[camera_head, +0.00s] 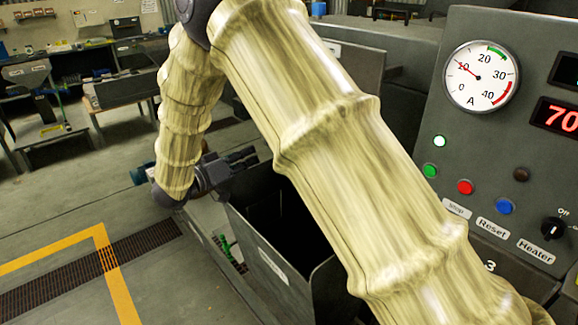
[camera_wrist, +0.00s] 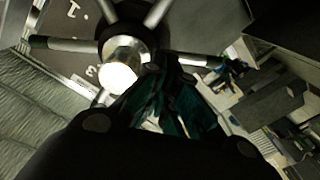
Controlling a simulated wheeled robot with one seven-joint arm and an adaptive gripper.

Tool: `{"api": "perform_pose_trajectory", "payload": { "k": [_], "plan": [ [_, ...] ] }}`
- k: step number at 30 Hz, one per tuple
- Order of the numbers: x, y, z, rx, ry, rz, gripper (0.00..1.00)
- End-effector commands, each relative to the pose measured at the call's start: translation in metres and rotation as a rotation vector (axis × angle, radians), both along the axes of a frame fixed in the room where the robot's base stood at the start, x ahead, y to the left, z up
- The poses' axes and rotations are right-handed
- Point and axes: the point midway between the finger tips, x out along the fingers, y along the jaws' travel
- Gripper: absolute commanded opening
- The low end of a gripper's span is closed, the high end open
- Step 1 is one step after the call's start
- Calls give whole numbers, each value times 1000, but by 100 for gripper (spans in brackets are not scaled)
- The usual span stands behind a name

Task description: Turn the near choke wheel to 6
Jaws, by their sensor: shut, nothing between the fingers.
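The choke wheel shows in the wrist view, with a pale bright hub end (camera_wrist: 118,74) and metal spokes fanning out from a dark centre. One spoke (camera_wrist: 72,44) points left with a dark tip, and another (camera_wrist: 195,60) points right. A dark plate (camera_wrist: 82,60) behind it bears light marks, one looking like a 3; I cannot read a setting or pointer. My gripper (camera_wrist: 168,78) has its dark teal fingers together, just right of the hub and close below the right spoke; contact is unclear. In the head view my gripper (camera_head: 246,157) is above a dark open bin, and no wheel is visible.
A grey control panel (camera_head: 440,120) stands at right with a round ammeter (camera_head: 481,76), a red display (camera_head: 556,115) and several buttons. The dark bin (camera_head: 268,248) stands below my arm. Benches (camera_head: 130,85) stand far left; the floor at left is free.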

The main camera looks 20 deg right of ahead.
Motion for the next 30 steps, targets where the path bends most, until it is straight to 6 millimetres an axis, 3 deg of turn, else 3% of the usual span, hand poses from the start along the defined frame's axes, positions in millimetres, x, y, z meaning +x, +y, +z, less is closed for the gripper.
{"api": "perform_pose_trajectory", "payload": {
  "k": [21, 30],
  "plan": [
    [34, -38, -66, -409, 902, 73, 0],
    [41, -45, -75, -501, 1079, 89, 0]
  ]
}}
